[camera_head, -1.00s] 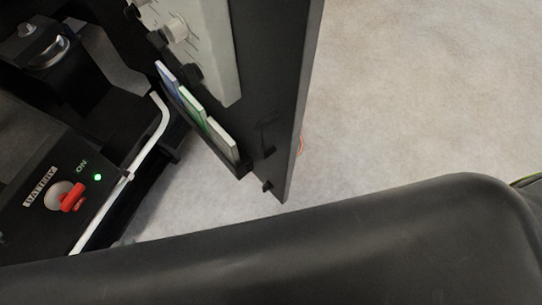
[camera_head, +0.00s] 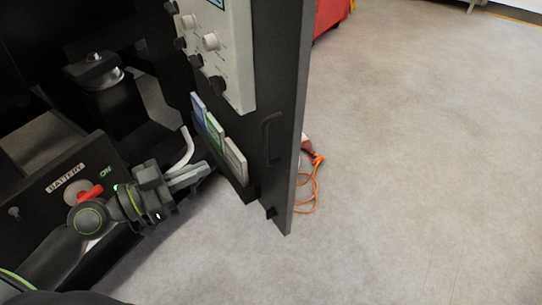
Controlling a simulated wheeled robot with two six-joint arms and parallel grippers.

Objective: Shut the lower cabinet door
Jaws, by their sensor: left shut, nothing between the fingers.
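The lower cabinet door (camera_head: 274,85) is a dark panel that stands open, seen nearly edge-on in the middle of the head view. My left gripper (camera_head: 203,172) is shut and empty. It points right, in front of the cabinet opening, with its tips close to the door's card pocket. I cannot tell whether they touch it. My right gripper is not in view.
A battery panel (camera_head: 45,200) with a red switch (camera_head: 90,194) sits inside the cabinet at the left. An orange cord (camera_head: 314,185) lies on the floor behind the door. A red object (camera_head: 330,14) stands at the top. The grey floor to the right is clear.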

